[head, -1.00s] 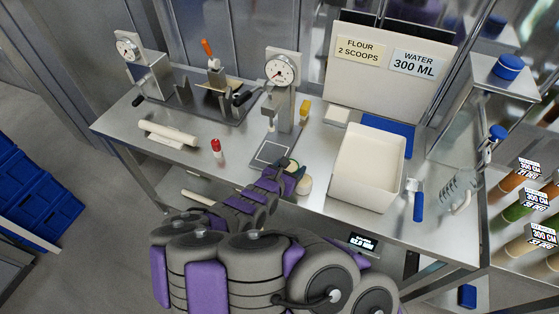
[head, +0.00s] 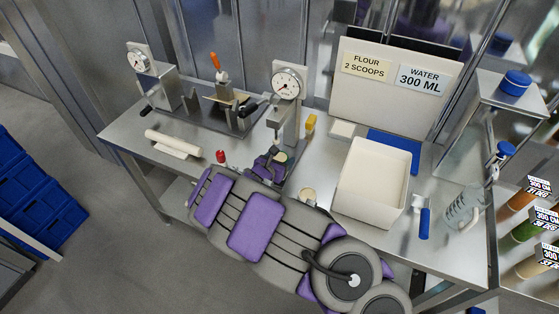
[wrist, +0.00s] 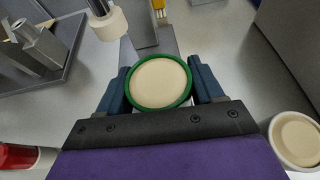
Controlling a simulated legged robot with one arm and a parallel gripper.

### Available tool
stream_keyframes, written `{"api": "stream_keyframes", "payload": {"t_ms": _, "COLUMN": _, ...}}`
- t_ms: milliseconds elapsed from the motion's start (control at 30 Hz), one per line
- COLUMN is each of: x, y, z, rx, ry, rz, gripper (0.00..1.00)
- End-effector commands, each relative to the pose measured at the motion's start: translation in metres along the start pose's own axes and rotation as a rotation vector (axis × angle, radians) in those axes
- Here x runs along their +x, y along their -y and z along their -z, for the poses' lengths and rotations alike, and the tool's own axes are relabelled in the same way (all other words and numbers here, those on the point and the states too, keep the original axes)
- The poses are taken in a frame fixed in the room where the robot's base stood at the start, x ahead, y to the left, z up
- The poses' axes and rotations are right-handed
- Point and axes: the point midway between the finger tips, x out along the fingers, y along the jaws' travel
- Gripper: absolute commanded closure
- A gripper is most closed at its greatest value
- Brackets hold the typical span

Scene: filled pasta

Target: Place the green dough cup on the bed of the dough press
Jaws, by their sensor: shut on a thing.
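My gripper (wrist: 161,72) is shut on the green dough cup (wrist: 158,83), a round cup with a green rim and pale dough, facing upright in the wrist view. In the head view the cup (head: 281,157) shows small at the tip of my gripper (head: 268,166), in front of the dough press (head: 287,105). The press has a dial gauge, a grey column and a cream ram (wrist: 107,24), which shows up and left of the cup in the wrist view. My arm largely hides the bed in the head view. I cannot tell whether the cup touches it.
A second pale cup (wrist: 295,138) stands right of my gripper. A red-capped shaker (head: 221,157) and rolling pin (head: 173,144) lie to the left, with a metal device (head: 228,97) behind. A yellow object (head: 310,124) stands beside the press. A white bin (head: 374,185) is to the right.

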Motion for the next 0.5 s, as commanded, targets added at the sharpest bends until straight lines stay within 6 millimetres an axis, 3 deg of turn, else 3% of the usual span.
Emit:
{"api": "stream_keyframes", "payload": {"t_ms": 200, "x": 0.019, "y": -0.014, "z": -0.005, "rx": 0.003, "ry": 0.001, "rz": 0.000, "gripper": 0.68}}
{"api": "stream_keyframes", "payload": {"t_ms": 400, "x": 0.028, "y": -0.015, "z": -0.010, "rx": 0.006, "ry": 0.000, "rz": 0.000, "gripper": 0.68}}
{"api": "stream_keyframes", "payload": {"t_ms": 500, "x": 0.035, "y": -0.014, "z": 0.004, "rx": 0.003, "ry": -0.001, "rz": 0.001, "gripper": 0.68}}
